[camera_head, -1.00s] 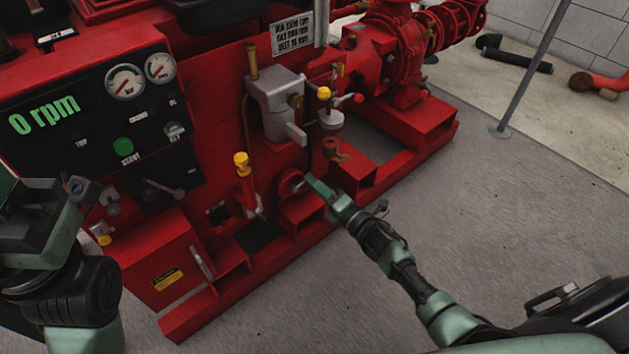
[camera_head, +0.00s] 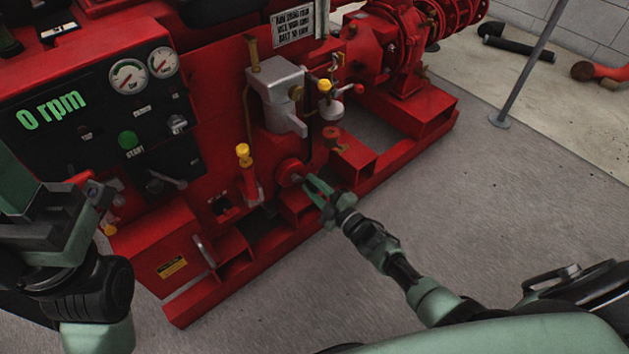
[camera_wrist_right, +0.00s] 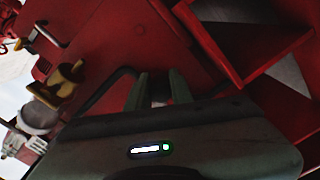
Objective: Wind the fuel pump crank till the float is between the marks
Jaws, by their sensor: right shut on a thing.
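A round red hub (camera_head: 289,171) with a small crank end sits low on the red pumpset's front face. My right gripper (camera_head: 308,187) is at this crank, shut on its handle, which the fingers largely hide. In the right wrist view, the green fingers (camera_wrist_right: 158,92) stand close together against the red machine. My left gripper (camera_head: 75,195) is at the left edge, in front of the panel, and its jaw state is unclear. I cannot make out the float or its marks.
The panel with two gauges (camera_head: 128,77) reads 0 rpm. A grey housing with a lever (camera_head: 278,95), a yellow-capped dipstick (camera_head: 243,152) and a yellow-knobbed valve (camera_head: 325,86) are near the crank. The red base frame (camera_head: 215,310) runs below. The grey floor (camera_head: 520,230) is clear at right.

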